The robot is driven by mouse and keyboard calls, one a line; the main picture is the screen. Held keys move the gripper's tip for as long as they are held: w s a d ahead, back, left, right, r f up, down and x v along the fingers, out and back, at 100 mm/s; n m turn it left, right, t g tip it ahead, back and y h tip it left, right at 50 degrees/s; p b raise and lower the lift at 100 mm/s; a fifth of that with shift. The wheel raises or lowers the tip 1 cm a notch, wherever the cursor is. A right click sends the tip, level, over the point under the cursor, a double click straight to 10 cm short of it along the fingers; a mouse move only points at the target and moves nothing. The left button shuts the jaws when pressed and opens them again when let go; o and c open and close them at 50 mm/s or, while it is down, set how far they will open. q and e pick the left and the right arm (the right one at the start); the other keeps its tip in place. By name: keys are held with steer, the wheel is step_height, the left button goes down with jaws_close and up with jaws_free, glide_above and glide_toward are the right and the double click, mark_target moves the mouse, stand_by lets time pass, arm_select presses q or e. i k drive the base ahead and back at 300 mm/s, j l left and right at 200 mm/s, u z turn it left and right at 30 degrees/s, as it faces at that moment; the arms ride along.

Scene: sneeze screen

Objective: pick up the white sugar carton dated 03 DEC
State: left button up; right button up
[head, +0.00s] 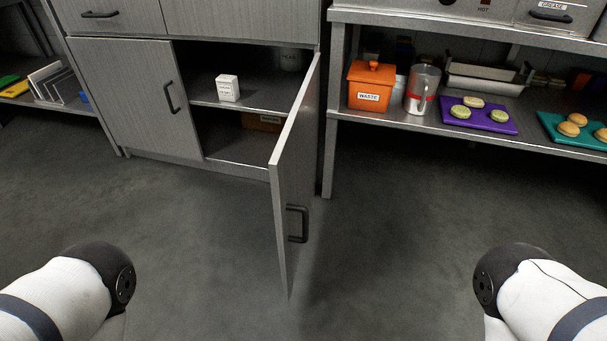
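A small white carton (228,88) stands upright on the middle shelf inside the open cabinet. It has dark print on its front, too small to read, so I cannot tell whether it is sugar or what date it bears. The cabinet's right door (294,180) is swung wide open toward me, and the left door (137,95) is shut. Neither of my grippers is in view; only parts of my two arms show at the lower left and lower right, well away from the carton.
A lower shelf (240,148) holds a brown box (262,122). The open door juts over the floor right of the opening. On the right, a steel shelf holds an orange WASTE bin (370,88), a metal jug (422,90), a purple tray (465,119) and a teal tray (557,133). The floor ahead is clear.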

mark_target(228, 89)
steer(key=i+j+z, duration=0.1)
steer(key=j, duration=0.3)
steer(key=i+j+z, duration=0.1)
steer(key=j, duration=0.35)
steer(key=i+j+z, duration=0.1)
steer(key=i+j, duration=0.15)
steer(key=j, duration=0.2)
steer(key=i+j+z, duration=0.1)
steer(key=j, duration=0.3)
steer(key=i+j+z, duration=0.1)
steer(key=j, duration=0.4)
steer(key=i+j+z, duration=0.25)
steer(key=i+j, duration=0.25)
steer(key=i+j+z, duration=0.3)
steer(key=i+j, duration=0.3)
